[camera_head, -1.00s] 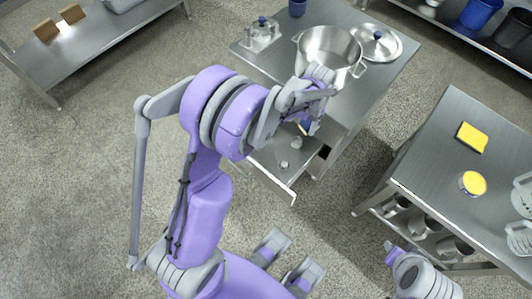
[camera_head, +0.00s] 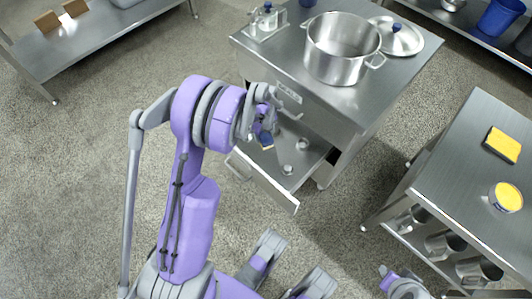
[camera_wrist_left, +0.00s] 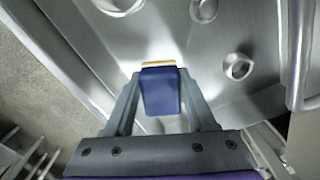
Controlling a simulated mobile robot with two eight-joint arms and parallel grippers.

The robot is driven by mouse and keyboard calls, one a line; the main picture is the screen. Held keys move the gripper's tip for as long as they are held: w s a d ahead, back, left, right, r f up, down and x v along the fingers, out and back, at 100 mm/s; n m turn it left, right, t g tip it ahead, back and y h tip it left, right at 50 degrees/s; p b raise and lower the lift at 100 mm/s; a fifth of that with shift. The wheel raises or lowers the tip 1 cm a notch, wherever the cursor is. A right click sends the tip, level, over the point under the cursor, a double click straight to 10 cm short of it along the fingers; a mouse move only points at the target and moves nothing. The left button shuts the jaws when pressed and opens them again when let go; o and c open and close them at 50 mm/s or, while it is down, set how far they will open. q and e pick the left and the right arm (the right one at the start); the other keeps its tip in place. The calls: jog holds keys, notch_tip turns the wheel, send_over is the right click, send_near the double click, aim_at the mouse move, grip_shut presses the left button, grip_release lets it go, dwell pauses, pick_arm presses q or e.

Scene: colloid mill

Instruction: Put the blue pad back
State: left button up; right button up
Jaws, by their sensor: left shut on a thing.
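My left gripper (camera_head: 264,135) is shut on the blue pad (camera_head: 266,141). In the left wrist view the pad (camera_wrist_left: 160,92) sits between the two fingers, its blue face toward the camera and a yellow edge at its far end. The pulled-out metal drawer (camera_head: 262,181) of the work table is below and around the gripper in the head view. The pad appears above the drawer's left part; its exact height cannot be told. My right gripper's fingers are not visible.
Small metal rings or cups (camera_head: 303,143) lie in the drawer. A large pot (camera_head: 338,70), a lid (camera_head: 398,38) and a jar rack (camera_head: 268,28) stand on the table above. A right-hand table (camera_head: 465,150) carries a yellow sponge (camera_head: 502,145) and a yellow-topped can (camera_head: 506,198).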

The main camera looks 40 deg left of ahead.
aim_at(264, 152)
pick_arm(q)
notch_tip(264, 152, down, 10)
jog(key=b, duration=0.2)
jog(key=shift+r+b, duration=0.25)
jog(key=shift+b, duration=0.05)
jog(key=shift+f, duration=0.15)
jog(key=o, duration=1.2)
